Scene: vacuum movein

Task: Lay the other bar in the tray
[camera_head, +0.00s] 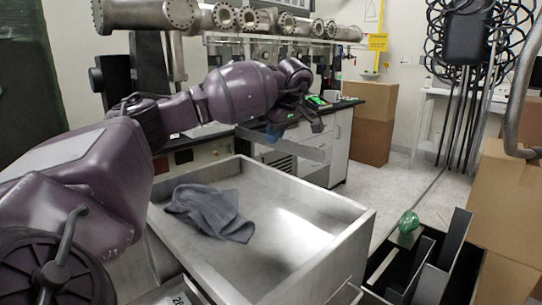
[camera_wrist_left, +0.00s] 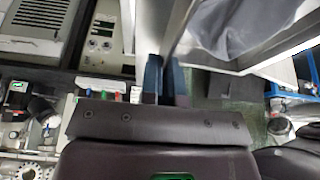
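My left gripper (camera_head: 294,130) is beyond the far rim of a wide metal tray (camera_head: 315,262), above its level. It appears shut on a flat grey metal bar (camera_head: 285,145), which slants down to the right in the head view. In the left wrist view the bar (camera_wrist_left: 182,25) runs up from between the dark-blue fingers of the left gripper (camera_wrist_left: 165,82). The tray also shows in the left wrist view (camera_wrist_left: 262,66). I see no other bar in the tray. My right gripper is not in view.
A crumpled grey cloth (camera_head: 211,211) lies in the tray's left part; its right part is bare. A black divided box (camera_head: 455,245) with a green glass object (camera_head: 408,222) stands at lower right. Cardboard boxes (camera_head: 372,130) and a lab bench (camera_head: 365,90) stand behind.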

